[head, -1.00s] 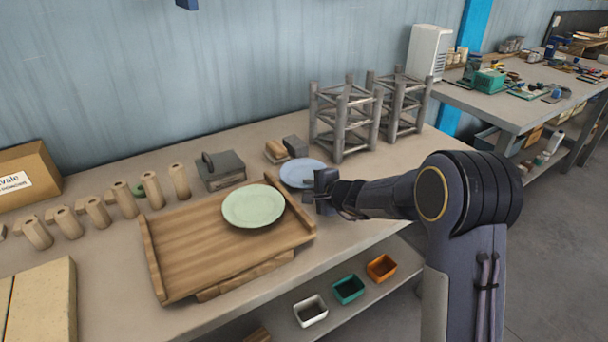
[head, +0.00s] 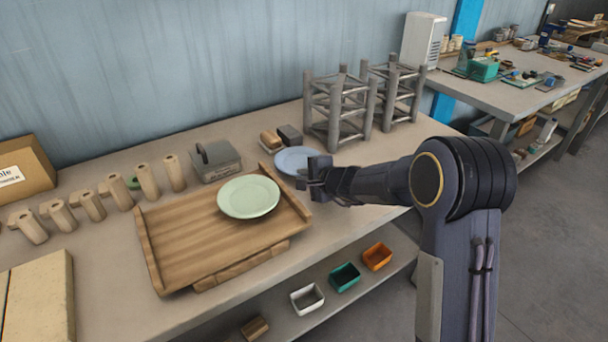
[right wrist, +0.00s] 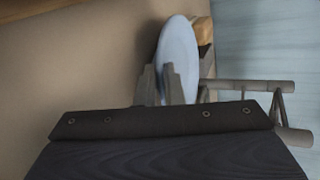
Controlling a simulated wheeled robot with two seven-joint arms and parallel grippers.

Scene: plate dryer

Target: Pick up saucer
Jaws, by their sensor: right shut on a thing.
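A light blue saucer (head: 296,161) is at the right side of the wooden tray (head: 185,247), near the back of the workbench. My right gripper (head: 314,172) is at its near right edge. In the right wrist view the saucer (right wrist: 179,50) appears edge-on between the two fingers, and the right gripper (right wrist: 168,88) is shut on its rim. I cannot tell whether the saucer is clear of the bench top. A pale green plate (head: 248,197) lies on the tray, apart from the gripper. My left gripper is out of view.
A grey rack of posts (head: 340,105) stands behind the saucer. A dark block (head: 289,135) and a brush-like block (head: 270,140) lie behind it. A grey metal box (head: 216,162) and several wooden pegs (head: 148,180) stand left. Small bins (head: 345,276) sit on the shelf below.

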